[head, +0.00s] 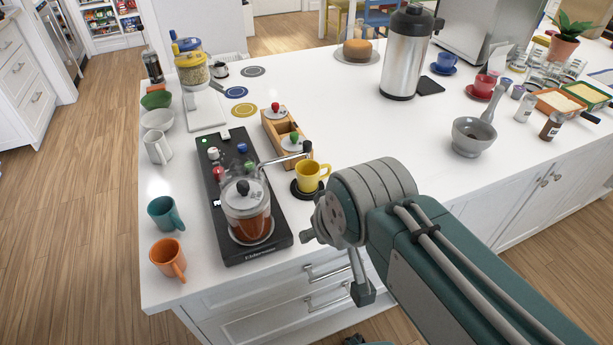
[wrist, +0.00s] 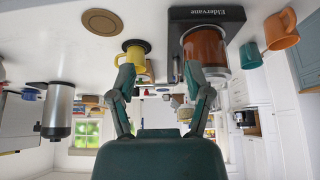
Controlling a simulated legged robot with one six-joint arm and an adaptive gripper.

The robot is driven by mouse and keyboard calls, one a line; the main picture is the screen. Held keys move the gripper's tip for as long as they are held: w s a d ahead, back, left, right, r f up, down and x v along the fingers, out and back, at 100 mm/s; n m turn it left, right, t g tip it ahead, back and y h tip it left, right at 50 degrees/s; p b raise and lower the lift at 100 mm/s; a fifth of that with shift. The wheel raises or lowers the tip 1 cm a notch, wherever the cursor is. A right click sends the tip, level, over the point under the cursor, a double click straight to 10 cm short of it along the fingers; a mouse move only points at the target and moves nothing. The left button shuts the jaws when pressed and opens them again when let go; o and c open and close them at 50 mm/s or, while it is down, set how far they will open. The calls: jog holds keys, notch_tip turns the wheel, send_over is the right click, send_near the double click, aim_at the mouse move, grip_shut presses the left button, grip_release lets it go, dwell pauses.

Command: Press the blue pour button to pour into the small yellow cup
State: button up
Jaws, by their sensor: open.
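The black coffee machine (head: 275,235) carries a glass pot of brown liquid (head: 247,217); the pot also shows in the upside-down wrist view (wrist: 206,48). The blue button (head: 242,148) is a small knob at the machine's far end, behind the pot. The yellow cup (head: 309,176) stands upright on a dark round coaster (head: 299,192) right of the machine, near the spout. It also shows in the wrist view (wrist: 138,58). My gripper (head: 335,263) is open and empty, off the counter's front side, right of the machine. In the wrist view its fingers (wrist: 160,78) are spread apart.
A teal mug (head: 165,216) and an orange mug (head: 169,259) stand left of the machine. A wooden box (head: 284,130) with red and green knobs stands behind the cup. A steel dispenser (head: 401,62) and a grey mortar (head: 472,138) are farther right. The middle of the counter is clear.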

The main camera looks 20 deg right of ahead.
grip_shut()
dwell(1.4)
